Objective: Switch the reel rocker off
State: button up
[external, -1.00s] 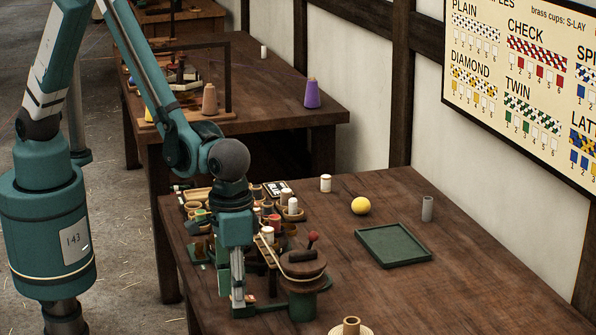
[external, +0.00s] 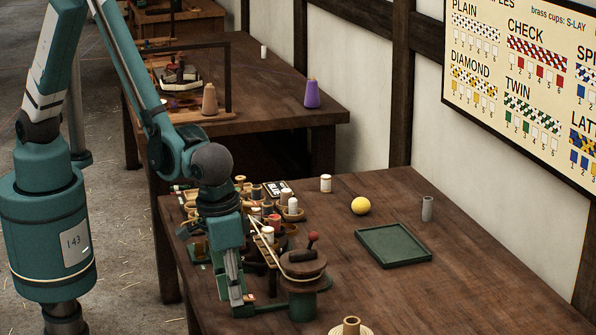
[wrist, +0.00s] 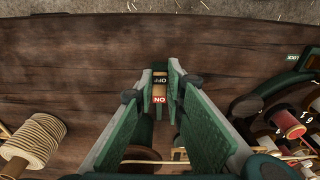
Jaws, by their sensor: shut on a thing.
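The reel rocker (wrist: 160,89) shows in the wrist view between my fingertips, with a dark OFF end farther up the picture and a red ON end nearer. Which end is pressed down I cannot tell. My gripper (wrist: 160,96) is shut on the rocker, one green finger on each side of it. In the external view my gripper (external: 241,307) reaches down to the near left edge of the table and hides most of the rocker. The reel (external: 303,266), a dark drum with a red-knobbed crank, stands just right of my gripper.
Several spools and cups crowd the table behind my gripper. A green tray (external: 392,247), a yellow ball (external: 361,206) and a grey cylinder (external: 427,209) stand farther right. A rope coil (wrist: 35,140) lies left in the wrist view. The table beyond the rocker is clear.

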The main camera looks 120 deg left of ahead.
jog(key=o, duration=0.9)
jog(key=shift+r, duration=0.15)
jog(key=shift+s+d+r, duration=0.15)
jog(key=shift+r, duration=1.8)
jog(key=shift+s+d+r, duration=0.2)
jog(key=shift+r, duration=1.7)
jog(key=shift+s+d+r, duration=0.15)
jog(key=shift+r, duration=1.8)
